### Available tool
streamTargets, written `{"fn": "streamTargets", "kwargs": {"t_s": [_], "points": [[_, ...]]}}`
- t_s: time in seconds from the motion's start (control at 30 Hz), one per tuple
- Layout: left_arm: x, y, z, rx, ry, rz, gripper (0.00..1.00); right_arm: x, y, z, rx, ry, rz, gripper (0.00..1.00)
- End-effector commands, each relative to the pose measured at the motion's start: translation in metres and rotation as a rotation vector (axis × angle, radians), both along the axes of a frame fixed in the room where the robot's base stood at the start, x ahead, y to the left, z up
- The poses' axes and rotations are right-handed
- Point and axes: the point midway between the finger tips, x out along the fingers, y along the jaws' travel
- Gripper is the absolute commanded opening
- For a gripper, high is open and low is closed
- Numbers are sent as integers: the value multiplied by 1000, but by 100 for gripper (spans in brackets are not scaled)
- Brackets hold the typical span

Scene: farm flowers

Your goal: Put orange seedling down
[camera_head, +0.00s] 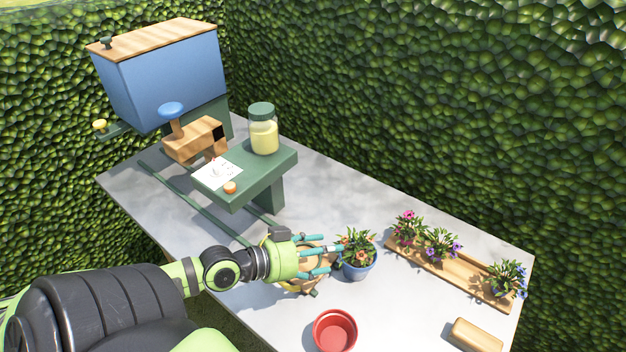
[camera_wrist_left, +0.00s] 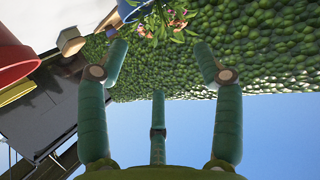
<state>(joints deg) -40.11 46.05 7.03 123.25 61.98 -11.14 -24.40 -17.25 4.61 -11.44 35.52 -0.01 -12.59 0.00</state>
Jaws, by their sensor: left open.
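The orange seedling (camera_head: 357,240) has orange-pink flowers and green leaves and stands upright in a blue pot (camera_head: 359,266) on the grey table. It also shows at the top of the left wrist view (camera_wrist_left: 168,22), where part of it is cut off. My left gripper (camera_head: 335,258) is just left of the blue pot, with its teal fingers spread apart. In the left wrist view its fingers (camera_wrist_left: 160,65) are open with nothing between them, and the plant is beyond the fingertips. Whether a fingertip touches the pot I cannot tell. My right gripper is not in view.
A red pot (camera_head: 335,331) stands at the table's front. A wooden tray (camera_head: 450,269) with several flowering plants lies at the right, near a wooden block (camera_head: 476,335). A green stand (camera_head: 258,183) bears a jar (camera_head: 263,132). A hedge (camera_head: 420,110) borders the table's back.

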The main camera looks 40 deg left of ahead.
Motion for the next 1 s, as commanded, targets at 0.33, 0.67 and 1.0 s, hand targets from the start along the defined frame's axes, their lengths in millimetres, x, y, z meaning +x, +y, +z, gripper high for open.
{"fn": "streamTargets", "kwargs": {"t_s": [0.33, 0.67, 1.0], "points": [[-19, 8, 8, 0, 0, -1, 67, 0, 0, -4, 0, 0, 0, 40], [-19, 8, 10, -2, -3, -1, 67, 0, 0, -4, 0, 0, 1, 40], [-19, 8, 9, -1, -2, -1, 67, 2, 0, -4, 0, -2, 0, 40]]}}
